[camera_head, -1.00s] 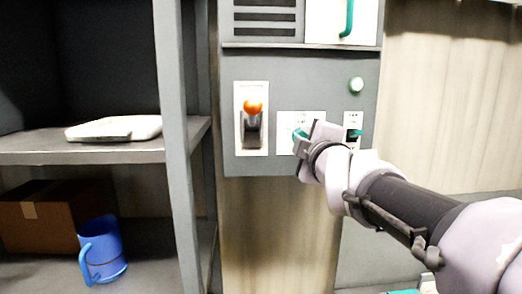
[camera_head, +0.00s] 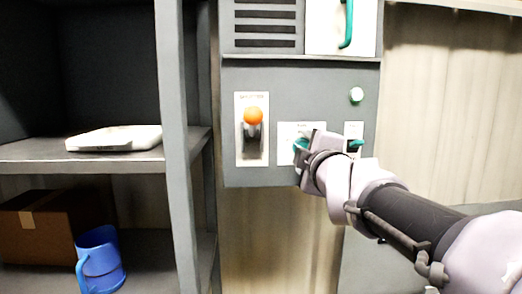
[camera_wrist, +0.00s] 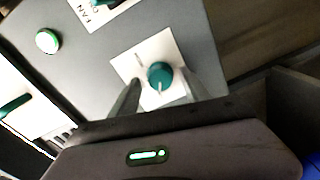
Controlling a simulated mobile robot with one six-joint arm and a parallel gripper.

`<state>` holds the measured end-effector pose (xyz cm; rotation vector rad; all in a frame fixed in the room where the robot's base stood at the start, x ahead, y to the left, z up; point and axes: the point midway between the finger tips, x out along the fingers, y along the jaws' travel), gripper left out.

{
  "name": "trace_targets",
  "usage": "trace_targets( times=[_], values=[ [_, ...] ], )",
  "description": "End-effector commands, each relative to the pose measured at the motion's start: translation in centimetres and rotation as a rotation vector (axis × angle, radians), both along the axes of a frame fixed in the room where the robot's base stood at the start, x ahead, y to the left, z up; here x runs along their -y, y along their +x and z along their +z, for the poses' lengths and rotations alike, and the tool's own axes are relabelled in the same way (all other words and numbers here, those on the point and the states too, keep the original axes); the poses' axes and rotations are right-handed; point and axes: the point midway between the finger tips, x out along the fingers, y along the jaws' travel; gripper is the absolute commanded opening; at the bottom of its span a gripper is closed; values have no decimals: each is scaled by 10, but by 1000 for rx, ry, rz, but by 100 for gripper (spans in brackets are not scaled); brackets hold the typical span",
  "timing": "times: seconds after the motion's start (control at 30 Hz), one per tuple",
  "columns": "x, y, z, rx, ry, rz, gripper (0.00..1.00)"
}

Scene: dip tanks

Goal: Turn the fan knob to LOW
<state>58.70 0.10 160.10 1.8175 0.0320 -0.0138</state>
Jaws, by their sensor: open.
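A round teal knob (camera_wrist: 160,75) sits on a white plate (camera_wrist: 125,67) on the grey panel. In the wrist view it lies between my open gripper's (camera_wrist: 158,92) two fingers, with gaps visible beside it; a pale mark on it points toward the bottom of that picture. In the head view the knob (camera_head: 300,145) is partly hidden by my gripper (camera_head: 304,164). A second white plate (camera_wrist: 115,8) reads "FAN" and carries a teal control (camera_wrist: 103,2), cut off by the wrist picture's edge. In the head view this control (camera_head: 355,144) is right of my gripper.
An orange-tipped lever (camera_head: 253,117) stands left of the knob. A pale round button (camera_head: 356,95) is above right. A vent (camera_head: 265,22) and a teal handle (camera_head: 347,22) are higher up. Shelving left holds a white tray (camera_head: 115,138), a box (camera_head: 45,225) and a blue mug (camera_head: 100,260).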

Motion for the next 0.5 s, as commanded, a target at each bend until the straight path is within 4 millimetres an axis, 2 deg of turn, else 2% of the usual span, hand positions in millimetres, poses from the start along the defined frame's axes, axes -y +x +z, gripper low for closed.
trace_targets(
  times=[0.13, 0.23, 0.5],
  values=[
    [0, -6, 1, 1, 0, 0, 55],
    [0, -25, 2, 3, 0, 0, 55],
    [2, -115, 9, 3, 0, -1, 55]
  ],
)
